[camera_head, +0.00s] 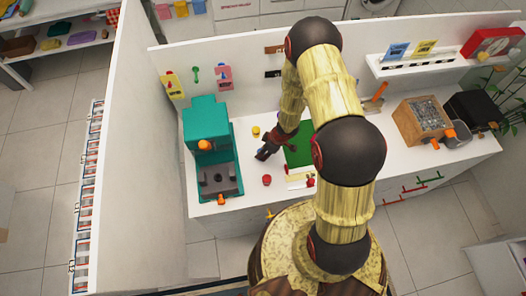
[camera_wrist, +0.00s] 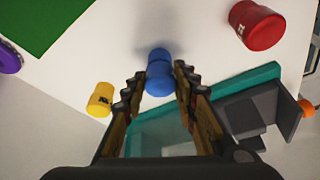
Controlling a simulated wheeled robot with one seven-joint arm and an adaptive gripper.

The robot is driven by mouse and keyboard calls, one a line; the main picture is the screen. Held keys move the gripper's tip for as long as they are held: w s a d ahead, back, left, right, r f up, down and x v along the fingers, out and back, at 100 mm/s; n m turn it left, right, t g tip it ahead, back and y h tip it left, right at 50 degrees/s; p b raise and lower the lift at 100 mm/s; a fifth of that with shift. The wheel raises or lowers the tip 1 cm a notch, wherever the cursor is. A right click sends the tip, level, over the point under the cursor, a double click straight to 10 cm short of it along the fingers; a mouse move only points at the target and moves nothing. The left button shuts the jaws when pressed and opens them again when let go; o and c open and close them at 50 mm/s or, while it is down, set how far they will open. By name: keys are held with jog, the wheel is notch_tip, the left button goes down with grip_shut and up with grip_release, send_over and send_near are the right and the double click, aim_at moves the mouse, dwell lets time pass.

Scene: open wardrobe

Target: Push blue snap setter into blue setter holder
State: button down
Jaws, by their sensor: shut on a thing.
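The blue snap setter (camera_wrist: 158,72) is between the fingertips of my gripper (camera_wrist: 158,88) in the wrist view. My gripper is shut on it, and its rounded blue end sticks out past the fingertips. White worktop lies beyond it. In the head view my gripper (camera_head: 266,151) is low over the white counter, to the right of the teal press (camera_head: 205,112). The blue setter cannot be made out there. I cannot make out a blue setter holder in either view.
A yellow piece (camera_head: 256,131) and a red piece (camera_head: 267,180) stand near my gripper. They also show in the wrist view as yellow (camera_wrist: 100,99) and red (camera_wrist: 257,26). A green mat (camera_head: 299,155) lies to the right. The press has a grey block (camera_head: 218,180).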

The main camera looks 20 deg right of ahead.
jog(key=shift+f, duration=0.35)
jog(key=c, duration=1.3)
grip_release()
jog(key=v, duration=1.2)
jog(key=shift+a+r, duration=0.1)
